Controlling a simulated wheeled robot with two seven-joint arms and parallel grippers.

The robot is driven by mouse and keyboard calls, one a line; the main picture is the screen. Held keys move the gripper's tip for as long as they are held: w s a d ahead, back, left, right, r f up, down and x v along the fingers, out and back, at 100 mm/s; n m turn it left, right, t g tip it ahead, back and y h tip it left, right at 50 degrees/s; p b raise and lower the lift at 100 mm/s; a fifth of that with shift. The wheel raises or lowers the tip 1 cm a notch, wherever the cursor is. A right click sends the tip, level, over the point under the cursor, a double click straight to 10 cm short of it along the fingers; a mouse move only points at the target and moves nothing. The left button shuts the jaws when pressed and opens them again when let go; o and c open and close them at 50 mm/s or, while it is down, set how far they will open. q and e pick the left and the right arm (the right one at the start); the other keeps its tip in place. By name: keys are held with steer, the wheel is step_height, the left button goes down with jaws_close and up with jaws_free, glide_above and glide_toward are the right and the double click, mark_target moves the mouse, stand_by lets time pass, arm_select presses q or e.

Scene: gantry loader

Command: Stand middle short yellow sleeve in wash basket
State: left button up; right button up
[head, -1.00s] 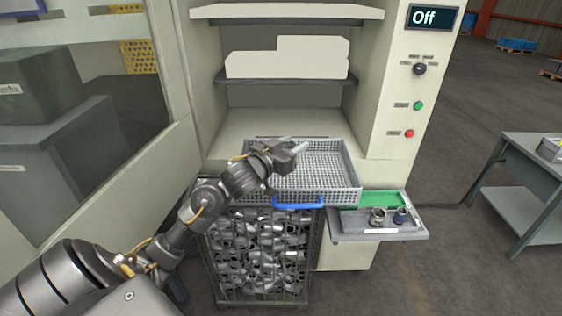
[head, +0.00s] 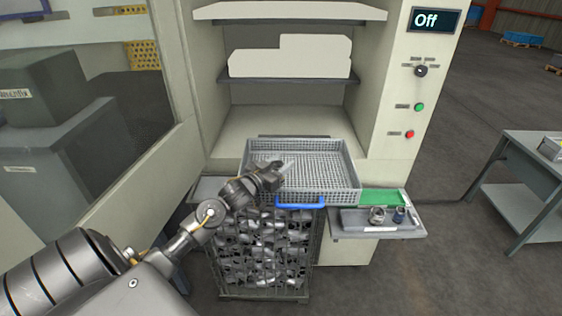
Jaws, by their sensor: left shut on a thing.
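The wash basket (head: 352,187) is a grey wire-mesh basket with a blue front handle (head: 300,206). Its visible floor looks empty. My left gripper (head: 284,168) is over the basket's front left part, near the rim. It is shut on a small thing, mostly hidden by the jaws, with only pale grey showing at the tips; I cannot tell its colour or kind. No yellow sleeve can be made out. On the side tray (head: 350,231) stand a metallic ring-like part (head: 377,215) and a dark blue sleeve-like part (head: 399,215). My right gripper is not in view.
A cage of metal parts (head: 265,255) stands below the basket. The machine's shelf (head: 285,80) and side walls surround the opening behind it. A green pad (head: 382,197) lies behind the side tray. A grey table (head: 535,165) stands at the right, with clear floor between.

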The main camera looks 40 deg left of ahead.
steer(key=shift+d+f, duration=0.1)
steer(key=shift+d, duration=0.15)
arm_select(q)
steer(key=shift+f+b, duration=0.3)
steer(key=shift+f, duration=0.25)
steer(key=o, duration=1.2)
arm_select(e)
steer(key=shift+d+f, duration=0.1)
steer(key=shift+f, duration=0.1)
arm_select(q)
steer(key=shift+r, duration=0.1)
steer(key=shift+s+r+p, duration=0.35)
steer(key=shift+r+p, duration=0.25)
steer(key=shift+p, duration=0.05)
steer(key=s+p, duration=0.2)
steer(key=s, duration=0.4)
steer(key=shift+s+a+f+p, duration=0.1)
steer(key=shift+s+p, duration=0.25)
steer(key=shift+p, duration=0.05)
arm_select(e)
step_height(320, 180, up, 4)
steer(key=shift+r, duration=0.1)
